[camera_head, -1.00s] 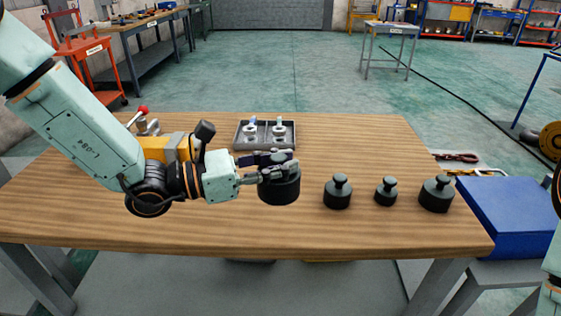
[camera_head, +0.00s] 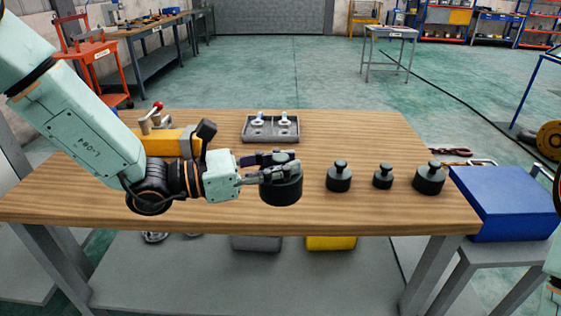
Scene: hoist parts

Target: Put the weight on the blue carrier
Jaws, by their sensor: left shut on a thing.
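My left gripper (camera_head: 275,165) is shut on a large dark weight (camera_head: 281,188), gripping it around its upper part. The weight is upright over the front part of the wooden table (camera_head: 120,212); I cannot tell whether it touches the top. A blue box-like block (camera_head: 508,203) sits on a grey stand at the table's right end. I cannot tell whether it is the blue carrier, and no other blue carrier is clear. My right gripper is out of view.
Three dark knobbed weights (camera_head: 338,177) (camera_head: 383,177) (camera_head: 429,178) stand in a row right of the held one. A grey tray (camera_head: 270,139) with two metal eye pieces lies behind. A yellow thing (camera_head: 172,141) is behind my left arm. Grey and yellow (camera_head: 330,243) things are under the table.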

